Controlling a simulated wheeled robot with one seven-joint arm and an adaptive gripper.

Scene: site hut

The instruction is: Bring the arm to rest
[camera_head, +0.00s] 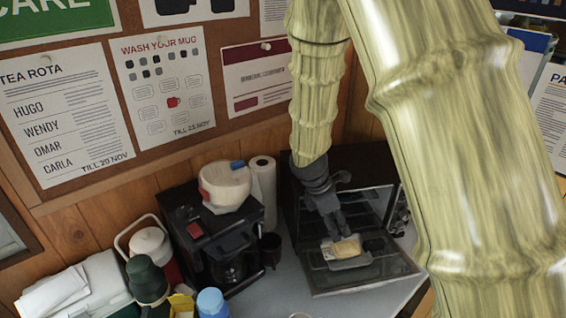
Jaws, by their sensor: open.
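My gripper (334,232) is pointed downward in front of a dark toaster oven (292,215) whose door (372,272) is folded down open. A pale, bread-like piece (346,248) lies just below the fingertips on a metal tray (322,264) at the oven's open front. The fingers look clear of it, though the small gap is hard to judge. My arm, with a bamboo-like surface, comes down from the top and hides part of the oven and the right side.
Left of the oven stand a black coffee maker (238,240) with a cream-coloured item (225,187) on top and a paper roll (263,190). A green flask (146,279), a blue-topped item (212,302) and papers (62,290) crowd the left. Some counter (268,296) is clear in front.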

